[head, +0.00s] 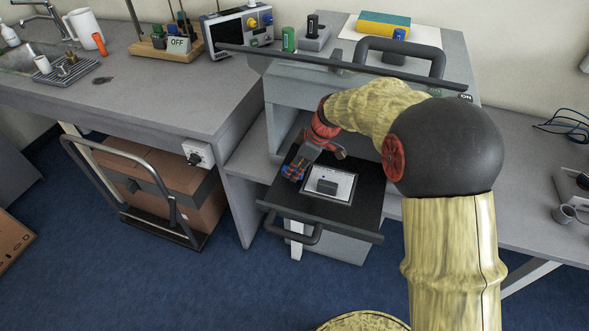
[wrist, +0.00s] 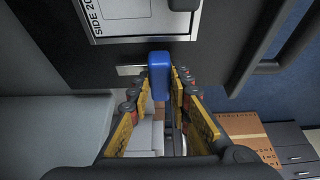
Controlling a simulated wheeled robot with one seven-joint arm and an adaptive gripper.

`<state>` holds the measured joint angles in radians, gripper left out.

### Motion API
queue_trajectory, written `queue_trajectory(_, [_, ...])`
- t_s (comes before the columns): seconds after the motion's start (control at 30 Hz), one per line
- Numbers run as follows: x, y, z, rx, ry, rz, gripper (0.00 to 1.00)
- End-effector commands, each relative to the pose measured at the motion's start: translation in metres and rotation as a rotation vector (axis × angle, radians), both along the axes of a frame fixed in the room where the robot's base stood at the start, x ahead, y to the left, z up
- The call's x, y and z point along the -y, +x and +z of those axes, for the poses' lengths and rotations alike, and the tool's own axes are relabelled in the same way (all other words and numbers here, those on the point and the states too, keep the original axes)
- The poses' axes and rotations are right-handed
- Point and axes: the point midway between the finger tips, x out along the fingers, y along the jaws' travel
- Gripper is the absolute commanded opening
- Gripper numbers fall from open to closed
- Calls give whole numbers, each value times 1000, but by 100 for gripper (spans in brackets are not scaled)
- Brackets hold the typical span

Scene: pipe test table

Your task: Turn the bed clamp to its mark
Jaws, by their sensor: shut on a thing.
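The bed clamp shows in the wrist view as a blue lever (wrist: 160,66) at the edge of the dark bed (wrist: 60,45). My gripper (wrist: 161,90) is shut on it, with a yellow finger pad on either side. A pale strip (wrist: 128,70) lies on the bed just left of the lever and may be its mark. In the head view my gripper (head: 292,172) is at the left side of the pulled-out dark bed (head: 283,198). There the clamp is mostly hidden by the fingers.
A pale plate (head: 342,190) with a small grey block (head: 326,187) sits on the bed. A bar handle (head: 290,231) runs along its front. The grey machine housing (head: 285,92) has a raised lid handle (head: 400,50). A cart with a brown box (head: 175,190) stands left; the blue floor is open in front.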

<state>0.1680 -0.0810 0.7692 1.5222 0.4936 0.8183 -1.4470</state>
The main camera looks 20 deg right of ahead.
Motion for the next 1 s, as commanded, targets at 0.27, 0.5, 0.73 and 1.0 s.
queue_trajectory(0.27, [0, 0, 0, 0, -1, 1, 25])
queue_trajectory(0.5, [0, 0, 0, -1, -1, 0, 38])
queue_trajectory(0.73, [0, 0, 0, -1, -1, 0, 38])
queue_trajectory(1.0, [0, 0, 0, 0, -1, -15, 38])
